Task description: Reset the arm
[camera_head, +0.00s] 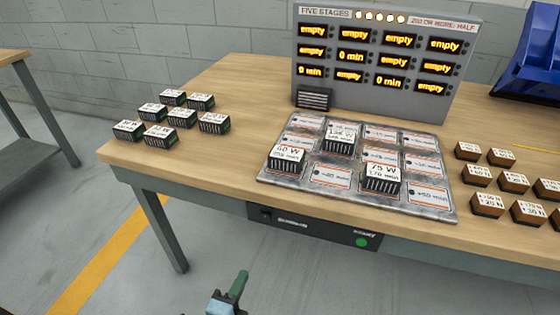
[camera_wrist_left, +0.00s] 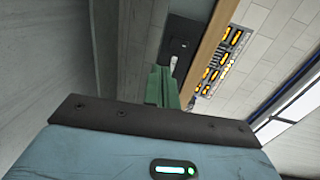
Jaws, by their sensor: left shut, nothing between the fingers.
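My left gripper (camera_head: 240,284) shows at the bottom of the head view, in front of and below the table's front edge. Its green fingers are shut with nothing between them. In the left wrist view the green fingers (camera_wrist_left: 160,88) point up toward the table's dark underside, away from any block. My right gripper is in neither view. A grey metal tray (camera_head: 330,178) with labelled cells lies on the wooden table (camera_head: 225,155). Three black blocks with white tops stand on it: one at the left (camera_head: 287,158), one at the back (camera_head: 341,138) and one at the front right (camera_head: 381,178).
Several black white-topped blocks (camera_head: 181,117) stand at the table's left end. Several brown blocks (camera_head: 488,204) stand at the right. A display board (camera_head: 385,58) rises behind the tray. A blue bin (camera_head: 530,60) is at the back right. The floor (camera_head: 120,285) left of my gripper is clear.

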